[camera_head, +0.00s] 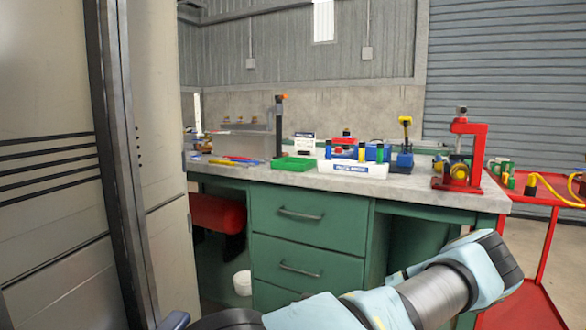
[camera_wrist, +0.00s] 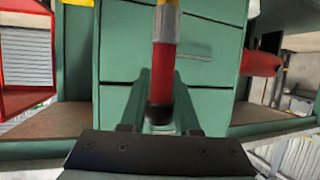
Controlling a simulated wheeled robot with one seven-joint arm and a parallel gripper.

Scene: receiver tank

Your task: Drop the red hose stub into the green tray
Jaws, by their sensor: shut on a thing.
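The green tray (camera_head: 294,164) lies on the grey workbench top, near its front edge, left of a white block rack. In the wrist view my gripper (camera_wrist: 162,88) is shut on the red hose stub (camera_wrist: 162,62). The stub is a red tube with a grey collar, a yellow end and a dark end near the palm. It shows in front of the green drawers, apart from the tray. The head view shows my arm at the lower right, but my gripper and the stub are not visible there. The tray is not visible in the wrist view.
The white rack (camera_head: 352,169) holds blue and yellow pieces beside the tray. A dark post with an orange top (camera_head: 280,125) stands behind the tray. A red press (camera_head: 461,155) stands at the bench's right end, near a red cart (camera_head: 548,232). A tall cabinet (camera_head: 60,170) fills the left.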

